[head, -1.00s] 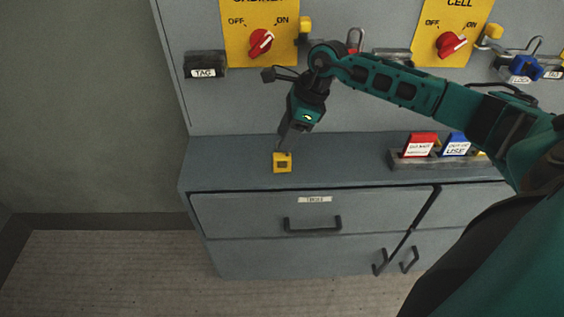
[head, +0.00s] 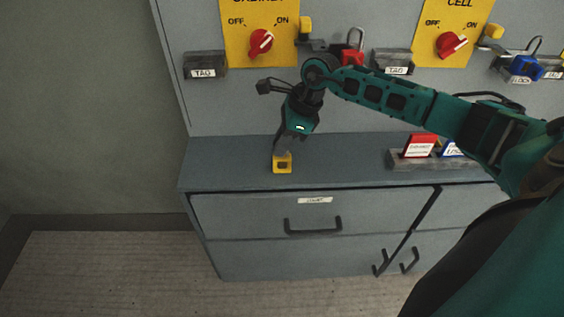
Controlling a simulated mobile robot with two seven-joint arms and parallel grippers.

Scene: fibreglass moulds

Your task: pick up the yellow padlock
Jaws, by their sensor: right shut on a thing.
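The yellow padlock (head: 282,169) is on or just above the grey cabinet top, near its front edge; I cannot tell if it touches the surface. My right gripper (head: 281,152) reaches down from above and is shut on the padlock's upper part. The shackle is hidden by the fingers. My left gripper is not in view.
The grey cabinet top (head: 350,173) is clear around the padlock. A tray (head: 400,161) with red and blue tags stands at the right. On the panel behind are yellow switch plates with red knobs (head: 261,41), a red padlock (head: 352,57) and a blue padlock (head: 525,66). Drawers lie below.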

